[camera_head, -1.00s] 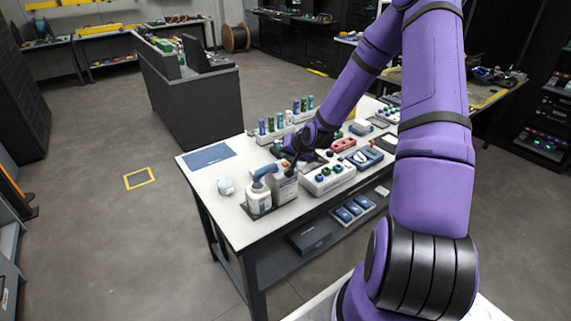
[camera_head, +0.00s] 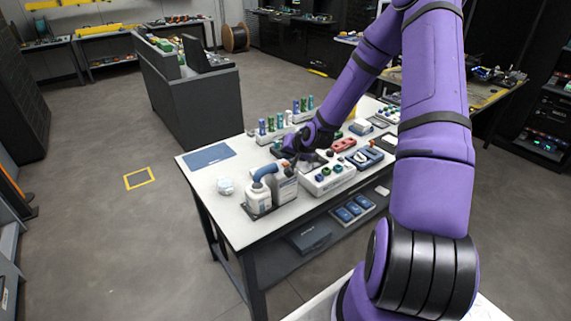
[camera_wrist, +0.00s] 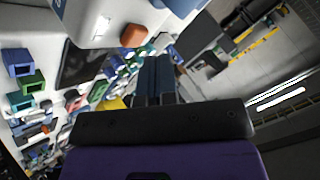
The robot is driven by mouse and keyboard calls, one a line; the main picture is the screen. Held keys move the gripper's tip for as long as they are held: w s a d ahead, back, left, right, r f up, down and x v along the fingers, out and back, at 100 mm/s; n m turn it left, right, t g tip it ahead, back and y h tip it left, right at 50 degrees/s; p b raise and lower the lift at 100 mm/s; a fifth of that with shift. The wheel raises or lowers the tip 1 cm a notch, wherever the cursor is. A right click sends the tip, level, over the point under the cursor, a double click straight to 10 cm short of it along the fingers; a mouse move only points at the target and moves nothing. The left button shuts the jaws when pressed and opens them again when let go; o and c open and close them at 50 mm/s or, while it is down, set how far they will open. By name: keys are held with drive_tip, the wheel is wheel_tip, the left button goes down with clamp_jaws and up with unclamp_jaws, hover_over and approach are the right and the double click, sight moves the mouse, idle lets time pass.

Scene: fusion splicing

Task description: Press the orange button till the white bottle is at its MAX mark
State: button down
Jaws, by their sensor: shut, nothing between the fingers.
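The white bottle (camera_head: 257,199) stands upright near the front left of the white table, beneath a blue spout (camera_head: 264,173). Its MAX mark and fill level are too small to read. Beside it on the right is a grey-white dispenser (camera_head: 285,190). The orange button (camera_head: 285,165) is on the dispenser's top, and also shows in the wrist view (camera_wrist: 133,36). My gripper (camera_head: 290,158) is shut and empty, just above and behind the dispenser. In the wrist view its dark fingers (camera_wrist: 157,62) appear to the right of the button and apart from it.
A white box with coloured knobs (camera_head: 327,180) sits right of the dispenser. A rack of coloured vials (camera_head: 286,130) stands behind my gripper. The table's left corner is mostly clear.

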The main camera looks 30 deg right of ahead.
sight(287, 163)
drive_tip(key=shift+f, duration=0.15)
idle(0.5)
drive_tip(key=shift+f, duration=0.25)
drive_tip(key=shift+f, duration=0.45)
idle(0.8)
idle(0.3)
drive_tip(key=shift+r, duration=0.9)
drive_tip(key=shift+r, duration=2.5)
